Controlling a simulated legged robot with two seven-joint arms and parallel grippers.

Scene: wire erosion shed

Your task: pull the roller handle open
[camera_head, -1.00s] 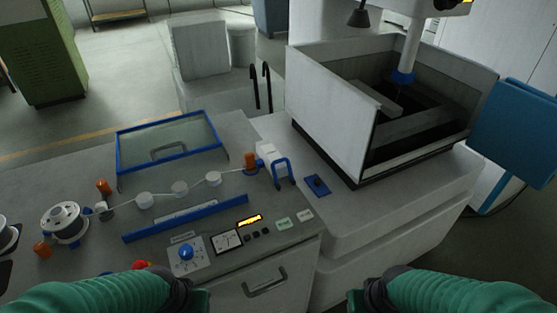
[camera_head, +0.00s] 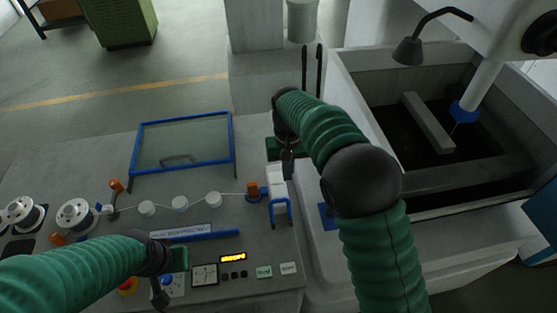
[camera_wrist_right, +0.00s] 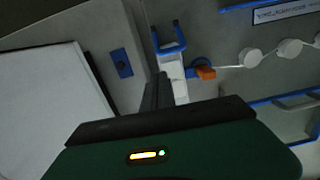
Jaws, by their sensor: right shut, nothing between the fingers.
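The roller handle is a blue U-shaped bar (camera_head: 281,211) on a white block (camera_head: 276,180) at the right end of the roller row. It also shows in the right wrist view (camera_wrist_right: 167,45), ahead of the fingers. My right gripper (camera_head: 288,170) is shut and empty, over the far end of the white block, apart from the blue bar as far as I can tell. Its dark fingers (camera_wrist_right: 155,92) lie together in the right wrist view. My left gripper (camera_head: 160,296) hangs over the control panel at the front; its jaws are too unclear to judge.
A blue-framed glass lid (camera_head: 181,145) lies behind. The open machine tank (camera_head: 440,185) stands to the right. A small blue plate (camera_head: 327,216) lies beside the handle.

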